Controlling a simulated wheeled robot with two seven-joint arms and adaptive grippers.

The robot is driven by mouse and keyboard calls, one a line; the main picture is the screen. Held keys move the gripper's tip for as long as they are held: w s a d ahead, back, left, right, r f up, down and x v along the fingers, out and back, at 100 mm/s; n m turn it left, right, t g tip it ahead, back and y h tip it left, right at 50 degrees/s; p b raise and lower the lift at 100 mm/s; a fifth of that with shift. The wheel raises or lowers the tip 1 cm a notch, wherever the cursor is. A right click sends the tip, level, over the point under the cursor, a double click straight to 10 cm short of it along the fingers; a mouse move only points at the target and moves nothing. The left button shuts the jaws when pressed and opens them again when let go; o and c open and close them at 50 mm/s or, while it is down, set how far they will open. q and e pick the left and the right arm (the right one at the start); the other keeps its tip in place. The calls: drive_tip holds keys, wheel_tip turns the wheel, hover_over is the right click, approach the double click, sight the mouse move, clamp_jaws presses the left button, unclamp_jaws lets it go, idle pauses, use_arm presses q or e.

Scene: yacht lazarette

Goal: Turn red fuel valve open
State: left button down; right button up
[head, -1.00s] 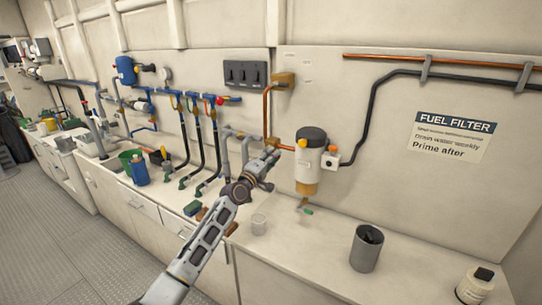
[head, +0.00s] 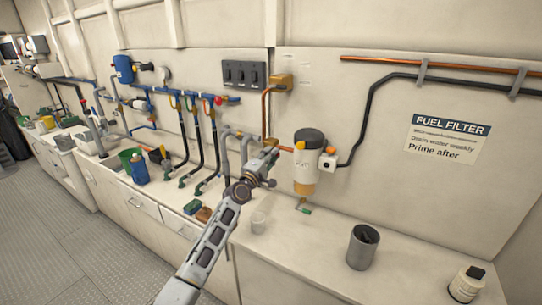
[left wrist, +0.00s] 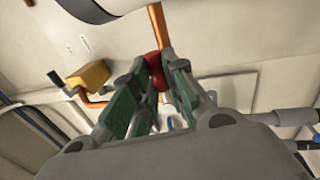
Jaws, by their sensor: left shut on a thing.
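The red valve handle (left wrist: 157,70) shows in the left wrist view between the two fingertips of my left gripper (left wrist: 158,80). The fingers are shut on it, and their green inner pads face each other on either side. In the head view my left gripper (head: 269,158) is at the copper fuel line (head: 265,115), just left of the fuel filter (head: 308,162). There the gripper hides the red handle. I cannot tell the handle's angle. My right gripper is in neither view.
A brass-coloured box (head: 281,83) is on the wall above the gripper. Grey pipes (head: 226,150) stand close on its left. A grey cup (head: 362,247) and a white-labelled jar (head: 466,284) stand on the counter at the right.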

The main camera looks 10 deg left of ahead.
use_arm(q)
drive_tip(key=c, duration=1.4)
unclamp_jaws()
drive_tip(key=shift+c, duration=0.2)
drive_tip(key=v, duration=1.2)
drive_tip(key=shift+f, duration=0.1)
